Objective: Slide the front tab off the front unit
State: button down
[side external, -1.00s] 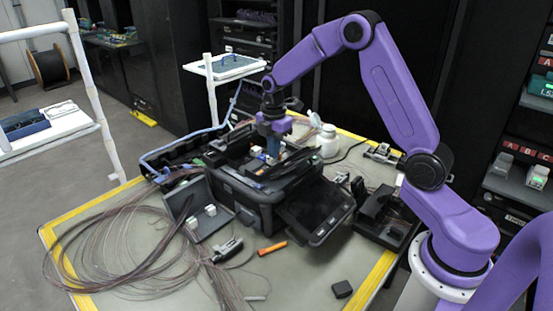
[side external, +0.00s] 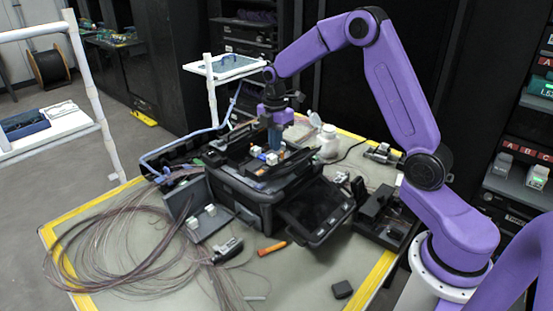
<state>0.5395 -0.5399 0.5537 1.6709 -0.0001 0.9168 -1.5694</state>
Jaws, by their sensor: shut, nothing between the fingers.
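The fusion splicer (side external: 250,192), a black boxy unit, stands in the middle of the table with its top open. Small white and blue parts (side external: 264,155) show in its top recess; I cannot tell which of them is the front tab. My gripper (side external: 276,148) points down into the recess, just right of these parts. Its fingers are shut with nothing between them. The fingertips are partly hidden by the splicer, so I cannot tell whether they touch anything.
A dark screen panel (side external: 316,209) sticks out at the splicer's front right. A white bottle (side external: 328,141) stands behind it to the right. Loose fibre coils (side external: 110,238) cover the table's left.

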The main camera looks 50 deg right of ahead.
aim_at(275, 157)
jog(key=shift+a+r, duration=0.15)
jog(key=shift+r, duration=1.75)
jog(key=s+a+r+m, duration=0.2)
jog(key=s+a+r, duration=0.1)
jog(key=s+a, duration=1.1)
jog(key=s+d+f+m, duration=0.1)
jog(key=s+d+m, duration=0.1)
jog(key=s, duration=1.9)
jog(key=shift+s+m, duration=0.35)
jog(key=shift+m, duration=0.35)
